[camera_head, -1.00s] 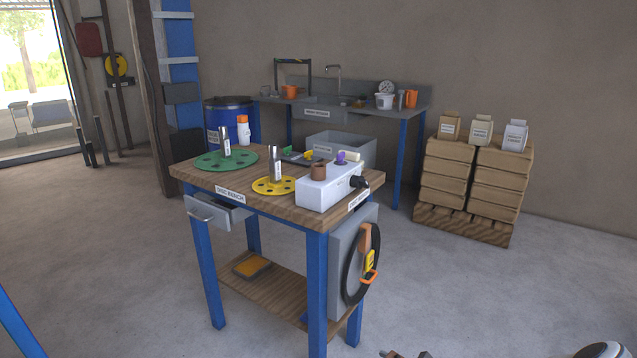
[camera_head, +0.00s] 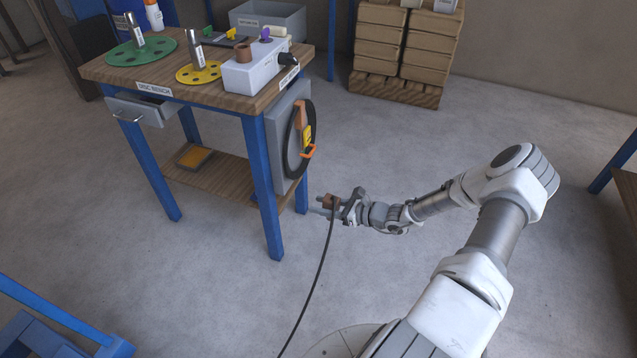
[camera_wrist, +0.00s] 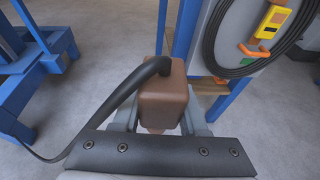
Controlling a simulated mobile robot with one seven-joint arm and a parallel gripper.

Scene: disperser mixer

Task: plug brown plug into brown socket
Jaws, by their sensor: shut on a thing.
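My gripper (camera_head: 321,206) is shut on a brown plug (camera_head: 331,201), held low over the floor, right of the workbench's front leg. In the wrist view the brown plug (camera_wrist: 163,100) is a rounded block between the grey fingers, with a thick black cable (camera_wrist: 105,115) curving off to the left. The plug's far face is hidden. The grey cabinet (camera_head: 284,120) under the bench's right end is up and left of my gripper, apart from it. A brown block (camera_head: 301,114) shows on its side, at the hanging black coil; I cannot tell whether this is the brown socket.
The wooden workbench (camera_head: 120,80) carries a green disc, a yellow disc and a white box (camera_head: 257,72). A yellow piece and an orange hook (camera_head: 308,151) are at the cable coil. A blue frame (camera_head: 55,315) stands lower left. Floor between is clear.

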